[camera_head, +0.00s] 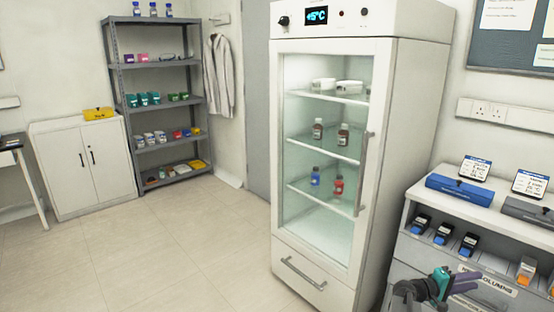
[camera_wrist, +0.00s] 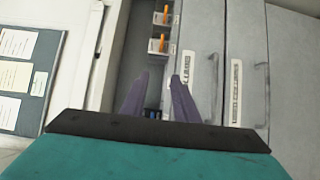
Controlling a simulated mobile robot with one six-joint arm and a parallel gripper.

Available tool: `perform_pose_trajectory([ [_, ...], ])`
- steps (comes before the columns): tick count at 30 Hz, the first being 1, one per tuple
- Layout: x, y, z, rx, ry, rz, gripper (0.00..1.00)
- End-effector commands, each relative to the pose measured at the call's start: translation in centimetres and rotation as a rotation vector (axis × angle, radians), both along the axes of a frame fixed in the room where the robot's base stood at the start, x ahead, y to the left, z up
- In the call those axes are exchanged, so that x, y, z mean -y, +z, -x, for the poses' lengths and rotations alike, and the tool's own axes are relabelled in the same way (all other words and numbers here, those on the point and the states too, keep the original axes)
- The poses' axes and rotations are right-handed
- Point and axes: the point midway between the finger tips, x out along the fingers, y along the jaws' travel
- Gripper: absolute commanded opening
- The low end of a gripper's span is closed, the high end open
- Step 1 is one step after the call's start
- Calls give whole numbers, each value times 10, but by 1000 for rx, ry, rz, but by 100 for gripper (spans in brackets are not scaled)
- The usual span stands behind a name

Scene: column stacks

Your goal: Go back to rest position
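My gripper (camera_head: 468,281) is at the lower right of the head view, in front of the grey drawer cabinet (camera_head: 402,275). Its body is teal and its fingers are purple. In the wrist view the two fingers of my gripper (camera_wrist: 161,80) stand apart with nothing between them. Part of my arm is cut off by the bottom edge of the head view.
A glass-door fridge (camera_head: 380,180) stands left of the cabinet, its door shut. Blue-and-black items (camera_head: 443,233) and an orange item (camera_head: 526,270) sit in the cabinet's open shelf. A blue case (camera_head: 460,190) lies on top. Open floor (camera_head: 150,250) is at left.

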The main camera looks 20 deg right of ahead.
Motion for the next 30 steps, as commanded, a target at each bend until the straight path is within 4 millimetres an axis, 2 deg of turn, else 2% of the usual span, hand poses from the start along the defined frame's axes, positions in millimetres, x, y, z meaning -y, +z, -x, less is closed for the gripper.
perform_pose_trajectory([
  [3, -24, -10, -34, -16, 56, -15, 28],
  [9, -76, -37, -87, -44, 156, -56, 28],
  [15, -136, -78, -121, -45, 229, -141, 28],
  [22, -213, -132, -139, -37, 278, -280, 28],
  [26, -259, -165, -139, -40, 287, -372, 28],
  [30, -311, -201, -129, -49, 286, -486, 28],
])
